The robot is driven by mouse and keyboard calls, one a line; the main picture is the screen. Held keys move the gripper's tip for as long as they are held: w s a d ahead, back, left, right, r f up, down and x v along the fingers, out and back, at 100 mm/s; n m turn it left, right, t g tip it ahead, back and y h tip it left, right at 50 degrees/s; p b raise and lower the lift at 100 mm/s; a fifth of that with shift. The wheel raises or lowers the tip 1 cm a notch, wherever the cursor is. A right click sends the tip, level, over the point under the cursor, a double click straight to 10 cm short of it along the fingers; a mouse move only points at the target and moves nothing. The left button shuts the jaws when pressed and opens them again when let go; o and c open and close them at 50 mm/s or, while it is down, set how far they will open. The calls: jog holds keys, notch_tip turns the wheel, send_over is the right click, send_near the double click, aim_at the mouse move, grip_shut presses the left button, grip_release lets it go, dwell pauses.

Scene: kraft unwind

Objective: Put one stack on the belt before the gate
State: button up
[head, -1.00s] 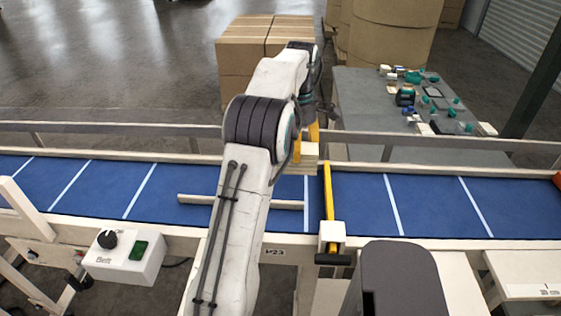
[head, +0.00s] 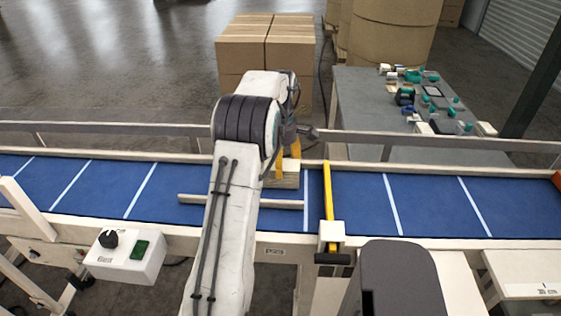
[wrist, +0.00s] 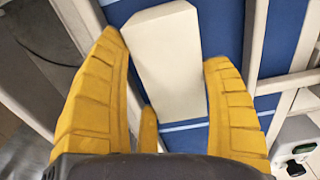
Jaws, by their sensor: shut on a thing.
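My gripper (head: 287,165) has yellow fingers and is shut on a pale cream stack (head: 285,180) over the far half of the blue belt (head: 90,190).
A belt control box (head: 125,256) is at the near left. Rails (head: 400,137) run along the far side. A grey table (head: 365,95) with small items stands behind.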

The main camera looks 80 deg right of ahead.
jog(key=shift+f, duration=0.1)
jog(key=o, duration=1.3)
jog(key=shift+c, duration=0.2)
